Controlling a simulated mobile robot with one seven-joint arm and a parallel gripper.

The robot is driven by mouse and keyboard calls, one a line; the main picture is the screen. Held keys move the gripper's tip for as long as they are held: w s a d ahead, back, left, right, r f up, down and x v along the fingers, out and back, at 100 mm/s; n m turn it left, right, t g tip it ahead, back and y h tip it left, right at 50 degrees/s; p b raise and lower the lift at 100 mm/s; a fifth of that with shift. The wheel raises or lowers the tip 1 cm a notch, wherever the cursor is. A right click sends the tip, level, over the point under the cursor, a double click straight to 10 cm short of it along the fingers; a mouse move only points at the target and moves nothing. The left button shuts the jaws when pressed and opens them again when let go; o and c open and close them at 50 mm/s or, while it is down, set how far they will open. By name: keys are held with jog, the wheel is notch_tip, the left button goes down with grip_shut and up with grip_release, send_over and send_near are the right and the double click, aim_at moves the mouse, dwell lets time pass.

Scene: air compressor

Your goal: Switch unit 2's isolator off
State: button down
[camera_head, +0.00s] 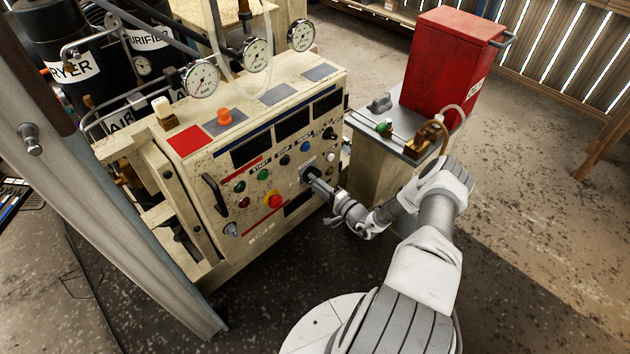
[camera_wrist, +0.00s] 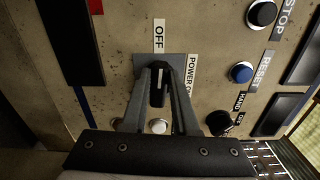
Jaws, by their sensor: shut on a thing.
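A black rotary isolator knob (camera_wrist: 157,94) sits on a grey plate (camera_wrist: 174,60) on the panel, in the wrist view. My gripper (camera_wrist: 158,74) is shut on this knob, one finger on each side. An OFF label (camera_wrist: 159,34) is above the knob and a POWER ON label (camera_wrist: 191,80) is to its right. The knob's bar looks roughly upright, in line with OFF, but its pointer is partly hidden by the fingers. In the head view my gripper (camera_head: 308,174) touches the beige control panel's front (camera_head: 225,165) and hides the knob. I cannot read a unit number there.
A red emergency button (camera_head: 274,201), green button (camera_head: 239,187) and lever handle (camera_head: 214,194) are left of my gripper. A black selector (camera_wrist: 220,121) and blue RESET button (camera_wrist: 242,72) are close by. A red box (camera_head: 450,70) stands right. Floor in front is clear.

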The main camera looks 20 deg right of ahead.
jog(key=shift+d+f+n, duration=0.1)
jog(key=shift+f+n, duration=0.05)
jog(key=shift+n, duration=0.45)
jog(key=c, duration=0.7)
grip_release()
jog(key=shift+s, duration=0.1)
jog(key=p+v, duration=0.3)
jog(key=v, duration=1.4)
jog(key=shift+s, duration=0.15)
